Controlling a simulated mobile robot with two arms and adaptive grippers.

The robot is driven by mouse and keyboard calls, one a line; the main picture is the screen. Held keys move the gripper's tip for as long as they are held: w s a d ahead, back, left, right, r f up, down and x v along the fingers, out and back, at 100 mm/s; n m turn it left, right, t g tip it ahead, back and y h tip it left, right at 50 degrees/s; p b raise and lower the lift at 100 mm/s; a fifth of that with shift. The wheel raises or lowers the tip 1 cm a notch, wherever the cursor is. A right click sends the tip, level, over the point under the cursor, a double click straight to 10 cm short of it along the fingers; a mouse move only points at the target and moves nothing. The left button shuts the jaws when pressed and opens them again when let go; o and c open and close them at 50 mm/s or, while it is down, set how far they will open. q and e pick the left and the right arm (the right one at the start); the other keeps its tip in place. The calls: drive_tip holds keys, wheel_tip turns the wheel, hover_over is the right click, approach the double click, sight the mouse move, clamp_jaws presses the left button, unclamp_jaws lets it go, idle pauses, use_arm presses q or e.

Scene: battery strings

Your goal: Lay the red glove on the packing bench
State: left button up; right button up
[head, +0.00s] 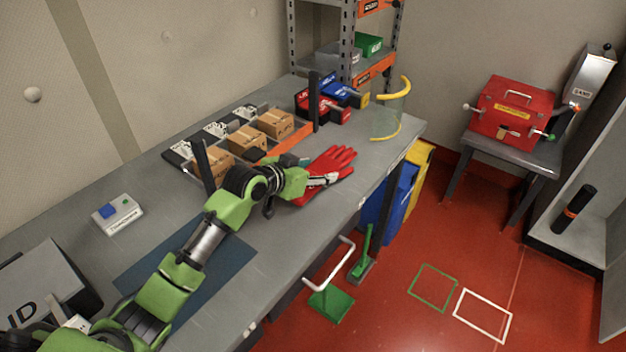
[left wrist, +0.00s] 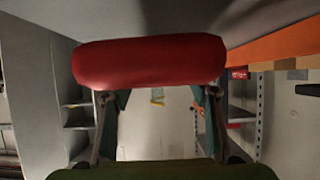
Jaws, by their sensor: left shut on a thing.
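The red glove (head: 333,165) is at the right part of the grey packing bench (head: 290,225), with its fingers pointing to the upper right. My left gripper (head: 318,181) reaches in from the left and is shut on the glove near its cuff. My right gripper is not in view.
Cardboard boxes (head: 246,140) in an orange-edged rack stand behind my gripper. Red and blue bins (head: 335,98) and a clear yellow-edged guard (head: 389,112) are beyond the glove. A dark blue mat (head: 190,265) lies under my arm. The bench's front edge is close by the glove.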

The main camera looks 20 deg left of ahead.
use_arm(q)
drive_tip(key=shift+s+a+f+p, duration=0.1)
drive_tip(key=shift+a+f+p, duration=0.15)
drive_tip(key=shift+f, duration=0.75)
drive_tip(key=shift+a+f+p, duration=0.1)
drive_tip(key=shift+f+p, duration=0.1)
drive_tip(key=shift+f, duration=0.75)
drive_tip(key=o, duration=1.2)
drive_tip(key=shift+c, duration=0.2)
drive_tip(key=shift+s, duration=0.1)
drive_tip(key=b+v, duration=0.1)
drive_tip(key=v, duration=1.1)
drive_tip(key=shift+f, duration=0.1)
